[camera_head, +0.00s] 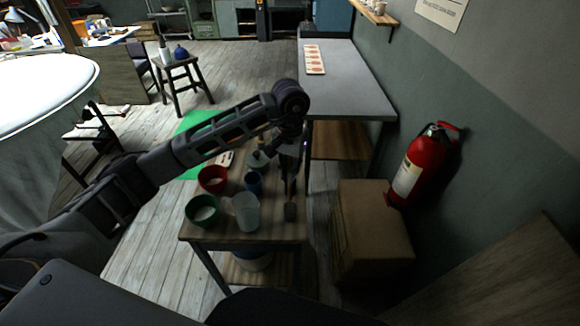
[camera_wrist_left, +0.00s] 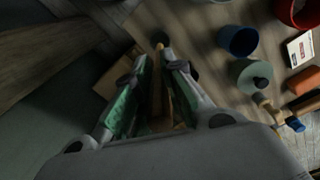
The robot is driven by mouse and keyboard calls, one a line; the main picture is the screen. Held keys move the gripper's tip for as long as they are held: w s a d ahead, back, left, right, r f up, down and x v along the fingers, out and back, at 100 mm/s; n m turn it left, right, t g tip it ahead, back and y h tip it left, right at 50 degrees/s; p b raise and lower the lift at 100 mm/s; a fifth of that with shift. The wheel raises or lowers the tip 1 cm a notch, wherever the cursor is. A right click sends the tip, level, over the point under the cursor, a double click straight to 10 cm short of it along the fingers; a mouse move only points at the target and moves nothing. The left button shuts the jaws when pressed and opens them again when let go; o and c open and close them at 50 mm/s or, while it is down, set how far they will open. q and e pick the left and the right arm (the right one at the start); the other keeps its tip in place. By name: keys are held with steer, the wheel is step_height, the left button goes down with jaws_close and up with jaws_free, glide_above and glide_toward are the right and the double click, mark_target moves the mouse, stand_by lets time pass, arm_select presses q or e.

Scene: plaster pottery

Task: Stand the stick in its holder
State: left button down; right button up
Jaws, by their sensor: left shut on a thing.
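My left gripper (camera_head: 291,184) is above the right side of the small wooden table, fingers pointing down. In the left wrist view the gripper (camera_wrist_left: 160,92) is shut on a thin wooden stick (camera_wrist_left: 158,72), which runs lengthwise between the green-padded fingers. A small dark round spot shows at the stick's far end; I cannot tell if it is the stick's tip or something beyond it. A small brown piece (camera_head: 290,211) shows just below the gripper in the head view; I cannot tell whether it belongs to the stick or the holder. I cannot make out the holder clearly. My right gripper is not in view.
Left of the gripper stand a blue cup (camera_head: 254,182), a pale cup (camera_head: 246,212), a red bowl (camera_head: 213,178), a green bowl (camera_head: 203,210) and a lidded jar (camera_head: 258,160). A cardboard box (camera_head: 371,230) and a fire extinguisher (camera_head: 421,165) are right of the table.

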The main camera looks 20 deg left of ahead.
arm_select(q)
steer(key=shift+f+b, duration=1.4)
steer(key=shift+f, duration=0.95)
steer(key=shift+f+b, duration=0.75)
steer(key=shift+f, duration=0.05)
steer(key=shift+f+b, duration=0.55)
steer(key=shift+f, duration=0.3)
steer(key=c, duration=1.4)
jaws_free()
steer(key=shift+r, duration=6)
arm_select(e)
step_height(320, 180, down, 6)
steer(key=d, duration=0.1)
